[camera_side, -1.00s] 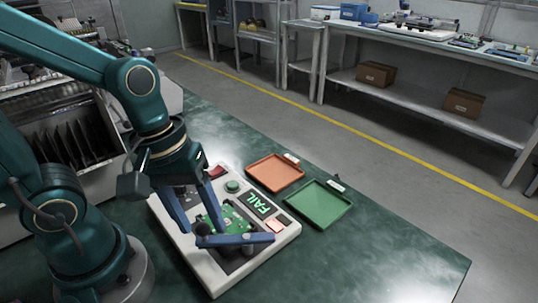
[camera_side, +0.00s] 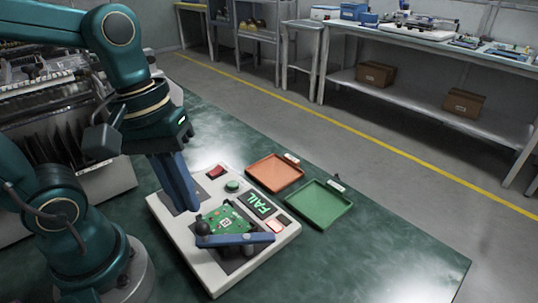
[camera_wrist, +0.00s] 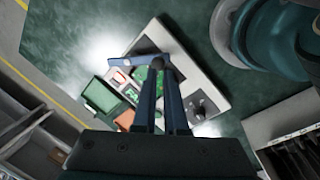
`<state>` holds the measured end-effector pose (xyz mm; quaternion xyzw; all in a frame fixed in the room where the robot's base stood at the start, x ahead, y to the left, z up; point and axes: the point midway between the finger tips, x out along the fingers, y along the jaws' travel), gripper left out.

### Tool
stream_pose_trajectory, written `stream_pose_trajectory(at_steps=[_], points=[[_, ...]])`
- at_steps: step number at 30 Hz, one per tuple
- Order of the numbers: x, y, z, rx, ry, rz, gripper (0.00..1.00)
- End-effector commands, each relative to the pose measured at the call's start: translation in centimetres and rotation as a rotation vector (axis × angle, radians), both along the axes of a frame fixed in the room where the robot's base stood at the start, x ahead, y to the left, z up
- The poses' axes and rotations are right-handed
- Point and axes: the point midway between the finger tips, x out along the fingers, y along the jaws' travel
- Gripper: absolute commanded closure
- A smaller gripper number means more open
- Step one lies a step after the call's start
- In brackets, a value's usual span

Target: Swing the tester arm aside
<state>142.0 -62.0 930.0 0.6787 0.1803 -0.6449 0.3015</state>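The white tester (camera_side: 165,222) sits on the green table, with a green circuit board (camera_side: 222,218) on it and a display (camera_side: 260,205) reading FAIL. The blue tester arm (camera_side: 245,239) lies across the front part of the board, with a dark round knob (camera_side: 202,229) at its left end. My gripper (camera_side: 187,205) hangs above the tester's left part, apart from the knob in the side view. In the wrist view, its two blue fingers (camera_wrist: 161,80) have a gap between them, holding nothing visible. They partly hide the board (camera_wrist: 142,74).
An orange tray (camera_side: 274,173) and a green tray (camera_side: 319,205) lie behind the tester. A green button (camera_side: 232,185) and a red switch (camera_side: 216,171) are on its far side. The table's right part is clear. A machine with a slotted rack (camera_side: 75,150) stands at left.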

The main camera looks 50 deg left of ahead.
Motion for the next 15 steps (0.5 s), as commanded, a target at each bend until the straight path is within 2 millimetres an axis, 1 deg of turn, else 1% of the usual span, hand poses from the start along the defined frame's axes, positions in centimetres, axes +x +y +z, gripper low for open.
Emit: stream_pose_trajectory(at_steps=[5, 9, 12, 15], points=[[1.5, 0.4, 2.7, 0.02, 0.027, -0.121, 1.0], [3.8, 0.9, 4.6, 0.035, 0.095, -0.231, 1.0], [5.6, 1.4, 5.3, 0.042, 0.149, -0.297, 1.0], [7.4, 1.8, 5.5, 0.045, 0.201, -0.348, 1.0]])
